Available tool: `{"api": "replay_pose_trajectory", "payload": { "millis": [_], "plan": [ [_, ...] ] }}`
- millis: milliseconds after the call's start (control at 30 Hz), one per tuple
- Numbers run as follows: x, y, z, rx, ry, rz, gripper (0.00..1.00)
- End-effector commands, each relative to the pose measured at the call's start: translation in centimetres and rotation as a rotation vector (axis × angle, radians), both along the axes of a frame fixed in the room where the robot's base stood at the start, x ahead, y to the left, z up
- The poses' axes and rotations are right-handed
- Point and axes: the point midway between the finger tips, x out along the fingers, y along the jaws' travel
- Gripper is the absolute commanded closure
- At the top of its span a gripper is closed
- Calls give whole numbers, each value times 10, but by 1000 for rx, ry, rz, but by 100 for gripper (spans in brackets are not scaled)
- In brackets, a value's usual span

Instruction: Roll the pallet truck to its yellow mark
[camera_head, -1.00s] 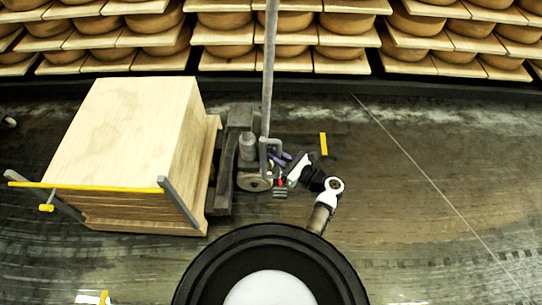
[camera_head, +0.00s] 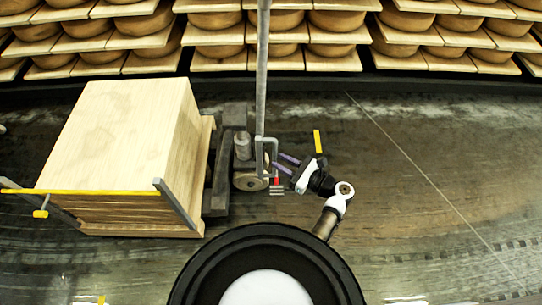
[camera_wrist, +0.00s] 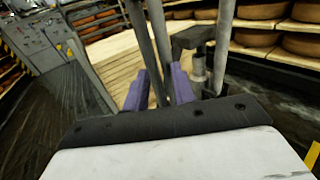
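The pallet truck (camera_head: 243,181) is dark grey with a tall upright pole (camera_head: 262,70) and a grey bent handle (camera_head: 273,150). It stands at the right side of a big pale wooden load (camera_head: 115,135). A short yellow mark (camera_head: 318,142) lies on the floor to the right of the truck, just behind my gripper; a yellow strip also shows in the wrist view (camera_wrist: 312,155). My gripper (camera_head: 282,162) is open, its purple fingers apart and pointing at the handle. In the wrist view, grey bars stand between and beyond the fingers (camera_wrist: 160,90); contact cannot be told.
Shelves of cheese wheels (camera_head: 280,20) line the back. A yellow bar (camera_head: 95,191) on grey posts crosses the load's front. Another small yellow mark (camera_head: 101,300) lies at the bottom left. The dark floor to the right (camera_head: 430,180) is clear.

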Motion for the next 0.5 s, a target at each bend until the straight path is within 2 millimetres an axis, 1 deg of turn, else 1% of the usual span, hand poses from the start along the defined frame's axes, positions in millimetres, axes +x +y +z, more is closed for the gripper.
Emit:
{"api": "replay_pose_trajectory", "payload": {
  "millis": [33,200,333,500],
  "plan": [
    [-10,-13,-4,0,6,-7,80],
    [-29,-41,-4,0,5,-4,80],
    [-39,-55,-3,-1,5,-3,80],
    [-45,-63,-3,-1,5,0,80]
  ]
}}
